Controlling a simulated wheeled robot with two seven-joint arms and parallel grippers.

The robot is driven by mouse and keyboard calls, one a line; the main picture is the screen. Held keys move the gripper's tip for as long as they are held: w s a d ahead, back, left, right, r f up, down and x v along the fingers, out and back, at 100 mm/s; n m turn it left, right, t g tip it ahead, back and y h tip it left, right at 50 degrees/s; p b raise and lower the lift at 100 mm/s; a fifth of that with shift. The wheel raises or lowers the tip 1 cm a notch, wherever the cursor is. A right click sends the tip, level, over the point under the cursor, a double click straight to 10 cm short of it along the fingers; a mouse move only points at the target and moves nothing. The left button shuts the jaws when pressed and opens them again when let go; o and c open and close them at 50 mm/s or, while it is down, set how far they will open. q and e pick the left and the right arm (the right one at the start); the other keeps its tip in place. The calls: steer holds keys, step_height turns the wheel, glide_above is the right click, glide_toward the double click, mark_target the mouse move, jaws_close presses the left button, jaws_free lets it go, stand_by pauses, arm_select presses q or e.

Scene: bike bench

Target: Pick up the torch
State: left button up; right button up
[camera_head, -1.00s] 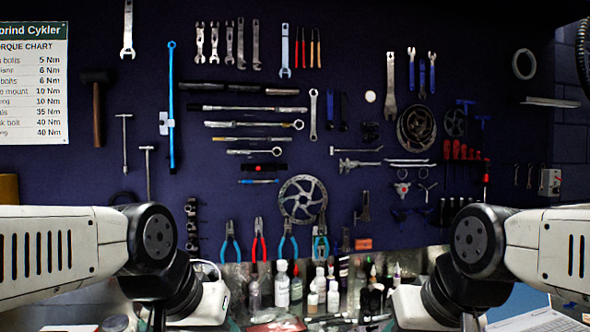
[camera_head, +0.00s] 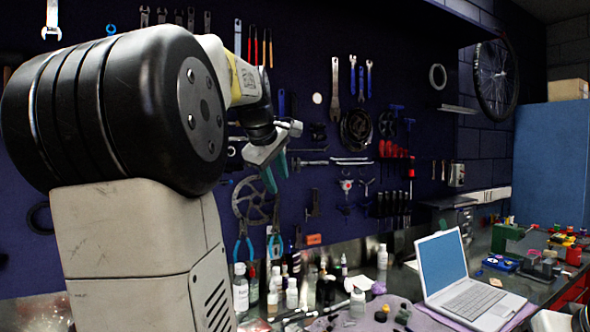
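I cannot pick out the torch for certain among the small items on the bench. A slim dark rod-like item (camera_head: 335,307) lies among the bottles and small parts there, too small to identify. My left arm fills the left of the view. Its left gripper (camera_head: 277,178) is raised in front of the tool wall, above the bench, with its two teal fingers pointing down and a gap between them. It looks open and empty. My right gripper is not in view.
An open laptop (camera_head: 462,280) stands on the bench at the right. Several bottles (camera_head: 241,290) stand at the back of the bench. Coloured small items and a blue tray (camera_head: 501,263) lie farther right. Tools hang on the dark wall. A blue cabinet (camera_head: 550,165) stands at far right.

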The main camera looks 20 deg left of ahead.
arm_select(q)
steer(key=w+a+r+n+y, duration=0.15)
steer(key=a+r+n, duration=0.3)
steer(key=a, duration=0.55)
steer(key=w+a+r+n+y, duration=0.1)
steer(key=w+a+r+n, duration=0.15)
steer(key=a+n, duration=0.6)
steer(key=w+a+f+m, duration=0.1)
steer(key=w+a+f, duration=0.1)
steer(key=w+a+f+m, duration=0.1)
steer(key=w+a+f, duration=0.1)
steer(key=shift+f+t, duration=0.35)
steer(key=shift+t, duration=0.05)
steer(key=shift+s, duration=0.1)
jaws_close()
